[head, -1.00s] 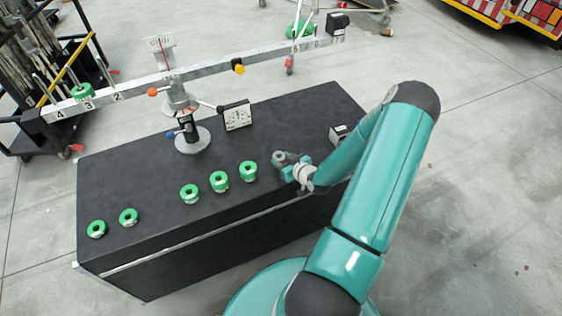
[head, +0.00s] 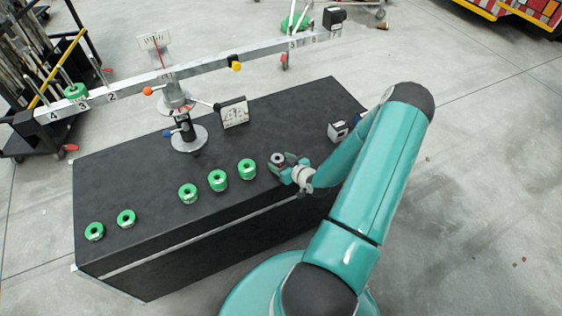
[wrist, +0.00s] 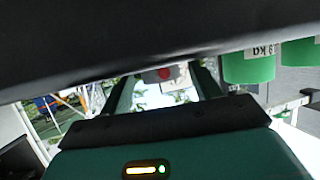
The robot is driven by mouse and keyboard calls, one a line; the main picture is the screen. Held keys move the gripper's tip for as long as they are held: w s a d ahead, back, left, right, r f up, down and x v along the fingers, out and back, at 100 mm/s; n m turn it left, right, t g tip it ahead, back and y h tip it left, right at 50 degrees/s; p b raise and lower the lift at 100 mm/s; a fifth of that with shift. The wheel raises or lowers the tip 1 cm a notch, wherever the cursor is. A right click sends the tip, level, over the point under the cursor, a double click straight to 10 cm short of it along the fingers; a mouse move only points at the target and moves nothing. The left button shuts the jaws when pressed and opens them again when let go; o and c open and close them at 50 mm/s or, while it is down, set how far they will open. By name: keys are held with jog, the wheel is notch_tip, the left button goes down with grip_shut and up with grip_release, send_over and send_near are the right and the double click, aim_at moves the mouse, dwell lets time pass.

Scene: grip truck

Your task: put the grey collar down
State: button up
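The grey collar (head: 277,159) stands on the black bench top near its front edge, right of a row of green collars. It also shows in the wrist view (wrist: 152,76), with a red spot, beyond and between my finger ends. My gripper (head: 283,162) is low at the bench, reaching in from the right, with its fingers on either side of the collar. In the wrist view my gripper (wrist: 165,82) looks open, with small gaps beside the collar. The exact finger contact is hard to see.
Several green collars (head: 217,180) stand along the front of the bench (head: 150,180). A balance stand (head: 188,138) carries a long numbered beam (head: 205,66) above it.

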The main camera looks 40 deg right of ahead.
jog(key=shift+r, duration=0.15)
jog(key=v, duration=1.2)
jog(key=w+r+n+g+h, duration=0.1)
jog(key=w+r+n+g, duration=0.1)
jog(key=w+r+g, duration=0.65)
jog(key=a+r+t+h, duration=0.1)
jog(key=a+r, duration=0.3)
jog(key=r, duration=0.3)
jog(key=a+r+t+h, duration=0.1)
jog(key=a+r, duration=0.2)
jog(key=r, duration=0.4)
jog(key=s+a+r+y, duration=0.1)
jog(key=s+a+r, duration=0.3)
jog(key=a, duration=0.3)
jog(key=s+a+r+g+y, duration=0.1)
jog(key=s+a+r, duration=0.4)
jog(key=a, duration=0.3)
jog(key=s+a+r+m+y, duration=0.1)
jog(key=s+a+r+y, duration=0.1)
jog(key=s+a+r, duration=0.2)
jog(key=a+r, duration=0.2)
jog(key=a, duration=0.2)
jog(key=shift+s, duration=0.25)
